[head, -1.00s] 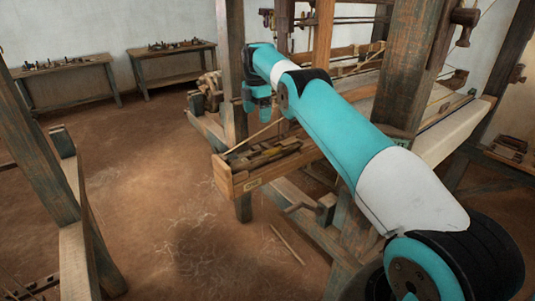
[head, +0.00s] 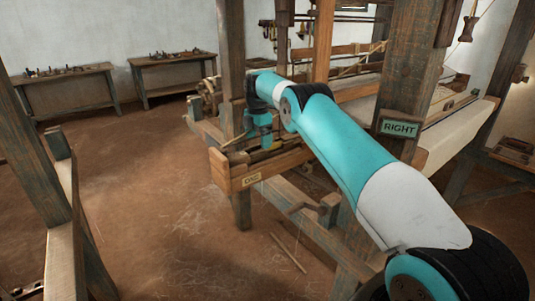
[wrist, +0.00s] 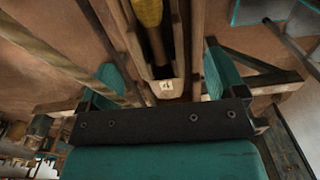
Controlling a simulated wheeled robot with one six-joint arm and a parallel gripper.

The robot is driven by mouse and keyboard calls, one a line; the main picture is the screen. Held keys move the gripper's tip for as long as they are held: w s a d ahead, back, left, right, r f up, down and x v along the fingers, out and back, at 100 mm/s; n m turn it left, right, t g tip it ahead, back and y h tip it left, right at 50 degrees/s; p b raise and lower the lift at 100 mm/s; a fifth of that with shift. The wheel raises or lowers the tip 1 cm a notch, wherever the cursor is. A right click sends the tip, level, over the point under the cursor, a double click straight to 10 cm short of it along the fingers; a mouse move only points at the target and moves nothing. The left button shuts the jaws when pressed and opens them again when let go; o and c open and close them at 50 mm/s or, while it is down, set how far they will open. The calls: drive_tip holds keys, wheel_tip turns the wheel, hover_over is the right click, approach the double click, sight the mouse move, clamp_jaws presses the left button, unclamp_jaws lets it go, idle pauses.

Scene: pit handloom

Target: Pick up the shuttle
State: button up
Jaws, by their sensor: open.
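My gripper (head: 260,142) is open and points down at the shuttle box (head: 262,172) on the side of the loom. In the wrist view its two teal fingers (wrist: 166,82) stand apart. A yellow bobbin (wrist: 148,12) sits in the shuttle's hollow near the top edge. The far end of the shuttle is out of the wrist view. I cannot tell whether the fingers touch anything. In the head view my gripper and arm hide most of the shuttle.
Loom posts (head: 232,90) and a thick post with a RIGHT sign (head: 400,127) stand around the box. In the wrist view wooden rails (wrist: 72,58) run beside the shuttle. Two benches (head: 175,60) with tools stand by the wall. The floor to the left is open.

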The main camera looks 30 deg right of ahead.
sight(259, 145)
drive_tip(key=shift+s+f+p, duration=0.15)
drive_tip(key=shift+f+p, duration=0.95)
drive_tip(key=shift+f, duration=1.3)
drive_tip(key=c, duration=1.2)
drive_tip(key=shift+o, duration=0.2)
drive_tip(key=shift+r, duration=0.15)
drive_tip(key=shift+r+b, duration=0.35)
drive_tip(key=shift+r, duration=0.25)
wheel_tip(259, 145, up, 7)
drive_tip(key=shift+r+b, duration=0.15)
drive_tip(key=shift+b, duration=0.8)
wheel_tip(259, 145, up, 11)
drive_tip(key=p, duration=0.9)
drive_tip(key=shift+r, duration=0.2)
